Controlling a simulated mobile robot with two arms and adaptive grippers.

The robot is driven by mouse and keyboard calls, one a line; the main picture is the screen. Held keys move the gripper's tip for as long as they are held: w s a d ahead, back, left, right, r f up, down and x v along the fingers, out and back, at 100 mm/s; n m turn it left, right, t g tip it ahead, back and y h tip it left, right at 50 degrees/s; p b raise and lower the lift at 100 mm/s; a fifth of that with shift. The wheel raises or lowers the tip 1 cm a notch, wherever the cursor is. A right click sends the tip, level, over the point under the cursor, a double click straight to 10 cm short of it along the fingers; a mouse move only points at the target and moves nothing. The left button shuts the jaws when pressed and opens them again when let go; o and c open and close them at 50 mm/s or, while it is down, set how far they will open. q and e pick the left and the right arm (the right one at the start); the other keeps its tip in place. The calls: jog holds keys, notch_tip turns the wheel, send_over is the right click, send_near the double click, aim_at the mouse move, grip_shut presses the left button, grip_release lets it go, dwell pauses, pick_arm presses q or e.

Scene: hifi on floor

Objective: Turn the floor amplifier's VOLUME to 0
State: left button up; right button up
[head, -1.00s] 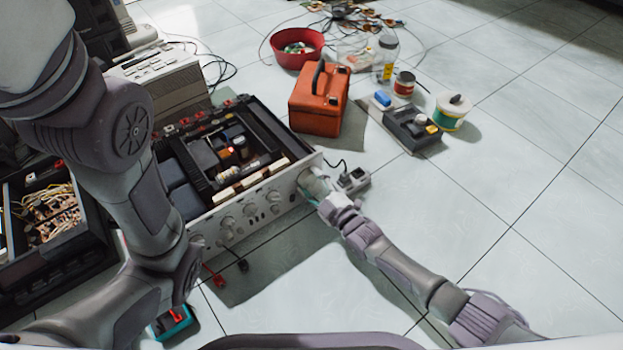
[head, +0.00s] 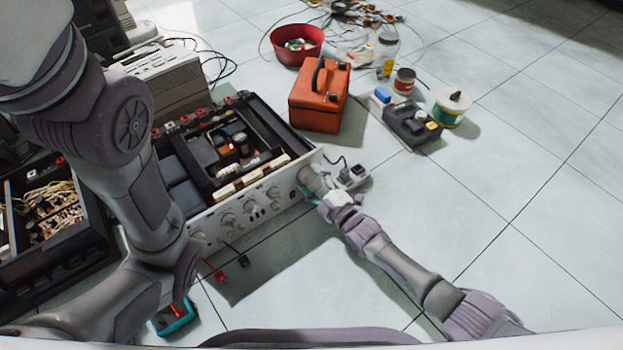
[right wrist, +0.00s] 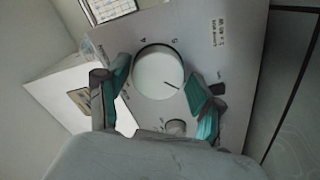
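The floor amplifier (head: 232,222) stands with its top open and its pale front panel facing me. In the right wrist view a large round white knob (right wrist: 157,74) sits on the panel, with the digits 4 and 5 above it. Its dark pointer line points to the lower right. The knob's name is not readable. My right gripper (head: 312,184) is at the panel's right end. In the right wrist view its teal-padded fingers (right wrist: 160,80) stand on either side of the knob, with narrow gaps visible. My left arm crosses the left side; its gripper is out of view.
A smaller knob (right wrist: 176,127) sits below the large one. An orange toolbox (head: 318,104) stands behind the amplifier. A teal meter (head: 174,319) lies in front.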

jog(key=shift+o, duration=0.5)
jog(key=shift+r, duration=0.1)
jog(key=v, duration=1.2)
jog(key=shift+r, duration=0.1)
